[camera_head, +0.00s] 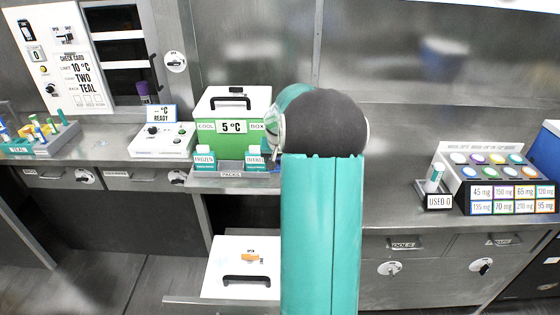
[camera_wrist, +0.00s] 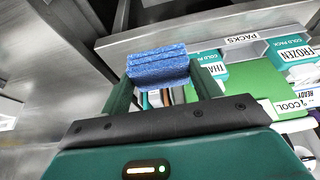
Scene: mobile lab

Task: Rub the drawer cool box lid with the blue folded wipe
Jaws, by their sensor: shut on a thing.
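The blue folded wipe (camera_wrist: 158,66) is held between the two fingers of my gripper (camera_wrist: 160,84) in the wrist view. The gripper is shut on it, and the wipe seems clear of any surface. In the head view my arm hides the gripper and the wipe. The drawer cool box lid (camera_head: 222,286) is white, with a black handle and a small orange mark, and shows low in the pulled-out drawer left of my arm. My arm covers or borders its right side. The lid is not clearly seen in the wrist view.
A green cool box (camera_head: 232,146) reading 5 °C stands on the counter above, behind a packs shelf (camera_head: 235,184) with cold packs. The shelf edge (camera_wrist: 200,36) is close to my gripper in the wrist view.

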